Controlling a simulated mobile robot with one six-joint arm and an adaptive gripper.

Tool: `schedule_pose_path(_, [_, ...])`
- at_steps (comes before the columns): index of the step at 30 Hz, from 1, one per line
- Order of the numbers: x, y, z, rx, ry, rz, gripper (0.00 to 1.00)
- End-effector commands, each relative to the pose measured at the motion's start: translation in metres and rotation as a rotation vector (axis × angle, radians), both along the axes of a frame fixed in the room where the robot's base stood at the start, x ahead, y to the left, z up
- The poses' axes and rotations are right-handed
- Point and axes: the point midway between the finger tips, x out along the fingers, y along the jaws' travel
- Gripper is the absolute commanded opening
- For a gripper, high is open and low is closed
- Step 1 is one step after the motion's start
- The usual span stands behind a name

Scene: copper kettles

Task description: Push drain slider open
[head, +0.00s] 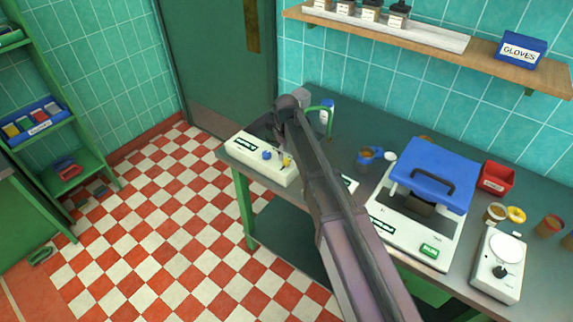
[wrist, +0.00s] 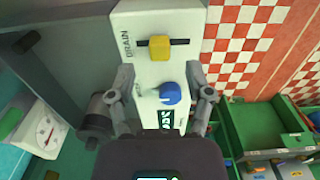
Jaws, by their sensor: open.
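The yellow drain slider (wrist: 160,48) sits in a dark slot, a little left of the slot's middle in the wrist view, on a white panel labelled DRAIN (wrist: 130,15). In the head view the slider (head: 287,160) shows at the right end of the white unit (head: 262,168), close beside my arm. A blue knob (wrist: 170,94) is on the same panel. My gripper (wrist: 160,76) is open and empty, its fingers on either side of the panel in the wrist view, with the slider beyond the fingertips. Contact cannot be told. In the head view my arm hides the gripper.
A green hose (head: 330,122) and a bottle (head: 327,106) stand behind the unit. The checkered floor (head: 180,220) lies open at left.

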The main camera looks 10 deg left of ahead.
Motion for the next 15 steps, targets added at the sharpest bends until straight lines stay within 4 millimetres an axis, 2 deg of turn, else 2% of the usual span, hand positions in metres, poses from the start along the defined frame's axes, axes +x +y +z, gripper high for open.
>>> schedule_pose_path(1, [0.000, 0.000, -0.008, 0.000, 0.000, 0.000, 0.66])
schedule_pose_path(6, [0.000, 0.000, -0.021, 0.000, 0.000, 0.000, 0.66])
schedule_pose_path(15, [0.000, 0.000, -0.036, 0.000, 0.000, 0.000, 0.66])
